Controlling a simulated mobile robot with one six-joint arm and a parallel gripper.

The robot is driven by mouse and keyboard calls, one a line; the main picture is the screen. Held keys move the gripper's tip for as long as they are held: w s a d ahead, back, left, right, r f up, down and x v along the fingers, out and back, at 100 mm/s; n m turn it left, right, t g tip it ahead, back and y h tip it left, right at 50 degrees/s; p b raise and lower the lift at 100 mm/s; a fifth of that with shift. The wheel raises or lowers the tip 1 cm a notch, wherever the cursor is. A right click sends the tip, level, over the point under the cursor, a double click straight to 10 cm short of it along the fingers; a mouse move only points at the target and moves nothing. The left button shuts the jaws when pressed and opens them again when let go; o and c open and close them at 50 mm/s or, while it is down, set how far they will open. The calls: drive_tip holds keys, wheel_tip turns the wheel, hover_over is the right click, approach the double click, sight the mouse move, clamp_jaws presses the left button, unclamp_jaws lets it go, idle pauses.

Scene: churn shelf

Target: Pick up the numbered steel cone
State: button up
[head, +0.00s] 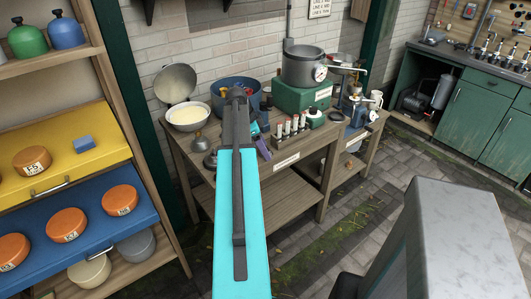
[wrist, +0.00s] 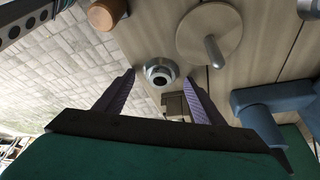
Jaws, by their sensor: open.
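A small grey cone-like piece (head: 199,142) stands on the wooden bench below the white bowl in the head view. I cannot read a number on it. My gripper (head: 263,146) is over the bench to its right, mostly hidden behind my cyan arm link. In the wrist view my gripper (wrist: 160,84) is open, its purple fingers apart with nothing between them. A small round metallic piece (wrist: 161,74) with a dark centre lies on the wood just past the fingertips. A grey disc with a post (wrist: 196,45) is beyond it; I cannot tell whether either is the cone.
A blue pot (head: 222,98), a cream-filled bowl (head: 188,117) and a rack of vials (head: 290,136) crowd the bench. A green scale with a steel pot (head: 301,94) stands behind. Shelves with orange discs (head: 67,225) are at left. A blue object (wrist: 258,108) sits right of the fingers.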

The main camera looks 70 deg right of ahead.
drive_tip(key=shift+c, duration=0.3)
drive_tip(key=c, duration=1.1)
drive_tip(key=shift+r, duration=0.3)
drive_tip(key=c, duration=0.4)
drive_tip(key=shift+r+b, duration=1)
drive_tip(key=shift+r, duration=3.7)
clamp_jaws()
